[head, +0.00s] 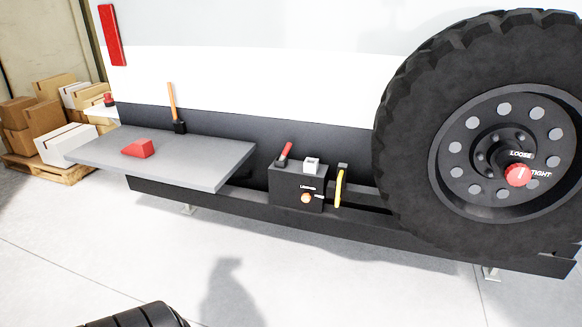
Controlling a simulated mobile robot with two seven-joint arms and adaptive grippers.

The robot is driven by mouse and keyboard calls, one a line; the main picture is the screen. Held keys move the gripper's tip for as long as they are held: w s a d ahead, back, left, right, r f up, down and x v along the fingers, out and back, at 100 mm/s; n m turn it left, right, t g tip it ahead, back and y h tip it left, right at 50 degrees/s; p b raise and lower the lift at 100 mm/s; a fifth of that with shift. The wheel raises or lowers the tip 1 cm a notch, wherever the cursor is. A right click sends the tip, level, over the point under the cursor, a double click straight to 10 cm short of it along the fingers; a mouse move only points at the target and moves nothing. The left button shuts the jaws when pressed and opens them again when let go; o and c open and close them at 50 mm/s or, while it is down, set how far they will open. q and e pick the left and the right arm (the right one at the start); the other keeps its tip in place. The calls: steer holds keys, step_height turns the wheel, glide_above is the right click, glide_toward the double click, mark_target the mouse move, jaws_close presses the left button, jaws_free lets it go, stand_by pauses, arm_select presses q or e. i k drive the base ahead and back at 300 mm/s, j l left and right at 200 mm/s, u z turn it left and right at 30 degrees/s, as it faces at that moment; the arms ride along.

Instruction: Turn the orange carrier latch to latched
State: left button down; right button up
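A small orange knob (306,198) is on the front of a black box (285,187) on the chassis rail, left of the big wheel. Small white labels sit above it and to its right; they are too small to read surely, so I cannot tell its setting. Neither gripper can be made out in the head view, and nothing touches the knob.
A red-handled lever (284,154) and a white block (311,165) are on the box. A yellow handle (340,188) stands right of it. A spare wheel (481,130) carries a red LOOSE/TIGHT knob (517,175). A grey shelf (205,165) juts out left. The floor in front is clear.

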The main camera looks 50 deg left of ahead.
mark_target(306, 198)
steer(key=u, duration=1.45)
steer(key=i+l, duration=0.2)
steer(key=i+u, duration=0.05)
steer(key=i, duration=0.05)
